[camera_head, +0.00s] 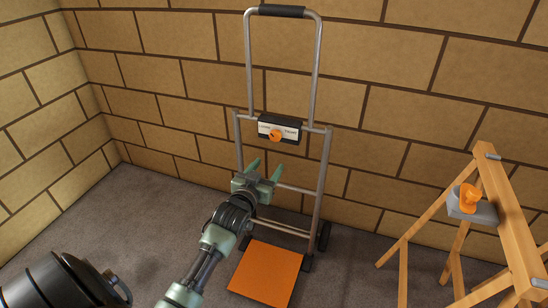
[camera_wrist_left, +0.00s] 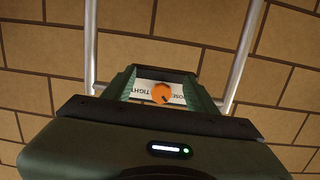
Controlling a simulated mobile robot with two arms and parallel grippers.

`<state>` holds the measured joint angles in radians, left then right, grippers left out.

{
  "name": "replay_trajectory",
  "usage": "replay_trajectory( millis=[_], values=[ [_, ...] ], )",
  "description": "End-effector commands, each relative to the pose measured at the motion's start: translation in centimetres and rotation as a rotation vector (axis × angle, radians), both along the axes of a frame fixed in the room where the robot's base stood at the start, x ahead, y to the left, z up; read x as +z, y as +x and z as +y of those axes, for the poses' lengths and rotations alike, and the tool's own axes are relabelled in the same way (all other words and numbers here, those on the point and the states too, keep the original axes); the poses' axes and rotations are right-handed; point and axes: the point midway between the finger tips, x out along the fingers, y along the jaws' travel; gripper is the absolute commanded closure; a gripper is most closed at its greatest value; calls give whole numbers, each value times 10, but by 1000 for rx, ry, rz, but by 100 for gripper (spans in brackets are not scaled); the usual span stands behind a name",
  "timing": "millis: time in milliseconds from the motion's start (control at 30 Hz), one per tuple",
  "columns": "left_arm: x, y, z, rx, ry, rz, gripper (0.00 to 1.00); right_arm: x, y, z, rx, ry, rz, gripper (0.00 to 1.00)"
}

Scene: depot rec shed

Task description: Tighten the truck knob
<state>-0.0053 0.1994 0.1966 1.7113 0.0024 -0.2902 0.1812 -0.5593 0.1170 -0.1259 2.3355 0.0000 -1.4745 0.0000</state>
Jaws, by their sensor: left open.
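The hand truck (camera_head: 321,172) stands upright against the brick wall, with grey tubes and a black top grip. Its orange knob (camera_head: 275,134) sits on a small black box with a white lettered label (camera_head: 291,132) between the uprights. My left gripper (camera_head: 266,168) is open and empty, below and in front of the knob, apart from it in the head view. In the left wrist view the knob (camera_wrist_left: 162,93) appears between the open fingers, with a dark mark on its face. The label reads upside down there, with "TIGHT" on the left. My right gripper is not in view.
The truck's orange toe plate (camera_head: 266,272) lies low at the front. A wooden sawhorse (camera_head: 495,185) at right carries a grey clamp with another orange knob (camera_head: 469,197). A dark rounded object (camera_head: 55,284) fills the lower left corner. The floor left of the truck is clear.

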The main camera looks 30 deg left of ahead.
Motion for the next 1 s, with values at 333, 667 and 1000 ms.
replay_trajectory(
  millis=[333,667,1000],
  values=[
    [48,18,14,16,12,-118,42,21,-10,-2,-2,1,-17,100],
    [47,65,25,16,12,-115,42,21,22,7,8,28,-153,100],
    [47,78,28,15,12,-113,42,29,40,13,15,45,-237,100]
  ],
)
